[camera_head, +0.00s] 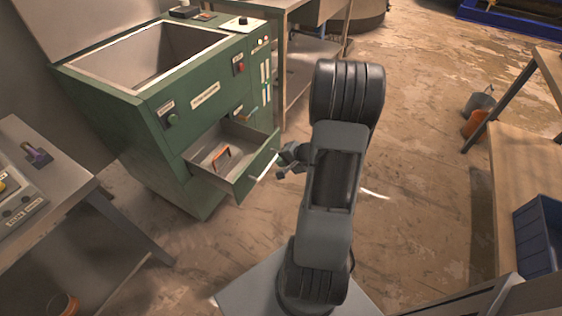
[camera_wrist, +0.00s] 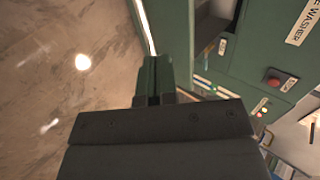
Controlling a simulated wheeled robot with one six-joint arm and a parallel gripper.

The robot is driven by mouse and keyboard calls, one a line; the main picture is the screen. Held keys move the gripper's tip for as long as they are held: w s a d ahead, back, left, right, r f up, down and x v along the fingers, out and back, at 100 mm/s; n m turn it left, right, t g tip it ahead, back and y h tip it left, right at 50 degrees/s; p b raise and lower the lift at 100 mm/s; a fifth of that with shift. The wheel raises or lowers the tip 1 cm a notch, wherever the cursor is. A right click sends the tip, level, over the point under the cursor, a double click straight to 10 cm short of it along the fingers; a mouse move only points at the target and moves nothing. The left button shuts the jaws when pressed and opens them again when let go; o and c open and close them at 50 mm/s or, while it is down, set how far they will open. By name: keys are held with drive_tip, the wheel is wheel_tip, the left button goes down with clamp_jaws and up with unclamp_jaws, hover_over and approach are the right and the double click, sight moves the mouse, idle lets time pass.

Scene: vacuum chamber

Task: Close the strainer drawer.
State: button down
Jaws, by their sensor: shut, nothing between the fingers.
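The strainer drawer (camera_head: 266,157) stands pulled out from the front of the green washer cabinet (camera_head: 165,112). Its green front panel bears a pale bar handle, and an orange handle (camera_head: 222,158) shows inside the drawer. My gripper (camera_head: 281,165) is beside the outer side of the drawer front, near the handle; whether it touches cannot be told. In the wrist view my gripper's fingers (camera_wrist: 153,82) are together and empty, in front of a green panel (camera_wrist: 172,35) that appears to be the drawer front. My wrist housing hides the lower part of that view.
The cabinet's open tub (camera_head: 160,60) is above the drawer, with a red button (camera_head: 239,68) on its panel. A workbench (camera_head: 40,165) stands at left and a wooden table (camera_head: 525,165) with a blue bin (camera_head: 540,235) at right. The floor between is mostly clear.

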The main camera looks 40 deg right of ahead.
sight(256, 161)
drive_tip(key=x, duration=0.5)
drive_tip(key=w+r+b+x, duration=0.1)
drive_tip(key=x, duration=0.2)
drive_tip(key=shift+a+r, duration=0.1)
drive_tip(key=shift+a, duration=0.25)
drive_tip(key=shift+w+a, duration=0.3)
drive_tip(key=shift+w, duration=0.45)
